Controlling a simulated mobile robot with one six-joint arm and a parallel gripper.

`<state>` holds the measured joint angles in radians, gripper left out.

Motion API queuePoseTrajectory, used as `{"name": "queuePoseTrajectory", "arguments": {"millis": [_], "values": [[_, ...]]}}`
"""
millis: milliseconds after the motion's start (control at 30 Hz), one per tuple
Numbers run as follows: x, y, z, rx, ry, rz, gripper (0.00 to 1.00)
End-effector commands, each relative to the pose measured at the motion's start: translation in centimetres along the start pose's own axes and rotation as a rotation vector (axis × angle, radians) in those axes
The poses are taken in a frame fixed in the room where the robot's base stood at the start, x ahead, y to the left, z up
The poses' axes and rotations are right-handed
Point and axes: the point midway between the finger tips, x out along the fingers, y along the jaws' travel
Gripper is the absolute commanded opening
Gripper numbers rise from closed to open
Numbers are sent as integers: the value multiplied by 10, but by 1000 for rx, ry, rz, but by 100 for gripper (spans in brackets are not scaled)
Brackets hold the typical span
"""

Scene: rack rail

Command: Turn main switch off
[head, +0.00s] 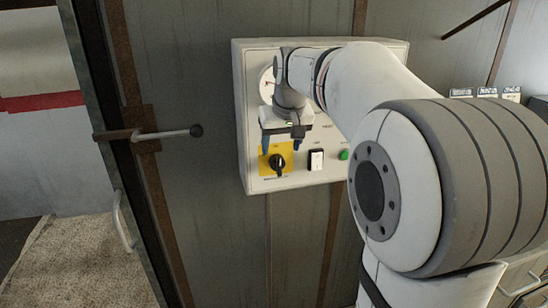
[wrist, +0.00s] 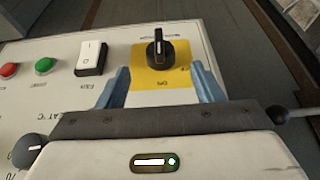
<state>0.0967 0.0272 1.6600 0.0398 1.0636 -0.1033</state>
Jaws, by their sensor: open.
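The main switch is a black rotary knob (head: 277,161) on a yellow plate (head: 264,164) at the lower left of a pale control box (head: 243,120). In the wrist view the knob (wrist: 157,50) stands upright in the picture, with a white mark near its upper end. My gripper (head: 281,147) is open and empty, just above the knob in the head view. In the wrist view its blue fingers (wrist: 160,68) lie left and right of the knob's line, apart from it.
A white rocker switch (wrist: 91,57), a green button (wrist: 45,65) and a red button (wrist: 9,70) sit beside the yellow plate. A round gauge (head: 266,85) is partly behind my arm. A door lever with a black ball (head: 196,130) sticks out left of the box.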

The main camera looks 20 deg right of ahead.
Motion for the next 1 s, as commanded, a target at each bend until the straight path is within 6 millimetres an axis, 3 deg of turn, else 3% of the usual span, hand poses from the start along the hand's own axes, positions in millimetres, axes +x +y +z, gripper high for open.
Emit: {"name": "queuePoseTrajectory", "arguments": {"millis": [300, 700, 1000], "values": [[48, 0, 0, 0, -2, 0, 60], [59, 0, 1, 0, 0, 0, 60], [59, 0, 1, 0, 0, 0, 36]]}}
